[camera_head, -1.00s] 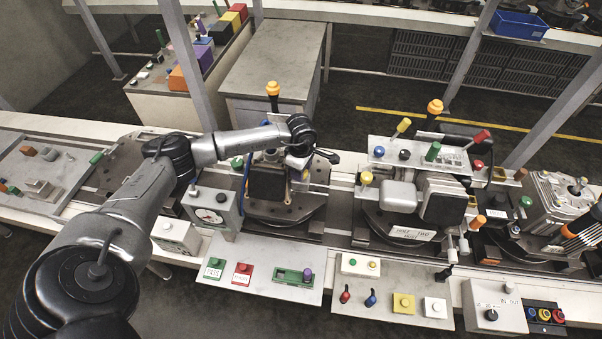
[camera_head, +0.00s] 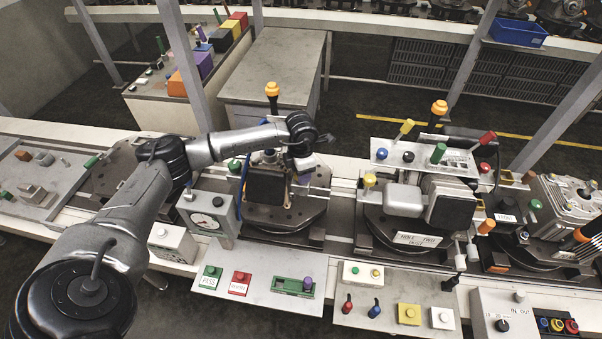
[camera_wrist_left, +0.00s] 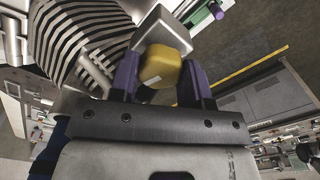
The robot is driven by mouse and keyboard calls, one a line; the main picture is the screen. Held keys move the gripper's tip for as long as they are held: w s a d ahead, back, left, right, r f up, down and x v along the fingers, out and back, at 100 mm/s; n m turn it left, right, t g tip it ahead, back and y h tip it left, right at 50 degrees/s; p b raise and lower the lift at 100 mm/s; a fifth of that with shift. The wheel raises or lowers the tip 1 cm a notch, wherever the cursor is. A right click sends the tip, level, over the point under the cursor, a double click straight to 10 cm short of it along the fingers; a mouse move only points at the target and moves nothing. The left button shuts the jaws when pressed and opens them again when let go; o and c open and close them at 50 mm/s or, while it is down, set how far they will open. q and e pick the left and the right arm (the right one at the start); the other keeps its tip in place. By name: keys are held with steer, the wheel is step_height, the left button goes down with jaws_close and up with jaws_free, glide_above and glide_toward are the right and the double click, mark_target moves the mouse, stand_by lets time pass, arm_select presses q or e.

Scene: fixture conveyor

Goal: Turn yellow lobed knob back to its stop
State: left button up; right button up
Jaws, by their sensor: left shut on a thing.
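The yellow lobed knob (camera_wrist_left: 165,66) shows in the left wrist view, between the two purple fingers of my left gripper (camera_wrist_left: 160,82). In the head view my left gripper (camera_head: 303,181) points down at the right side of a fixture with a dark block (camera_head: 265,187). The knob cannot be made out there, behind the hand. My right gripper is in neither view.
A gauge box (camera_head: 207,218) stands left of the fixture. A push-button panel (camera_head: 255,288) lies in front. A second fixture with a grey housing (camera_head: 402,199) stands to the right, and an orange-topped post (camera_head: 272,92) rises behind.

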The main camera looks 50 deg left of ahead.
arm_select(q)
steer(key=shift+r+n, duration=0.1)
steer(key=shift+n, duration=0.5)
steer(key=o, duration=0.7)
steer(key=shift+c, duration=0.2)
step_height(320, 180, up, 14)
steer(key=b, duration=0.3)
steer(key=shift+b, duration=0.3)
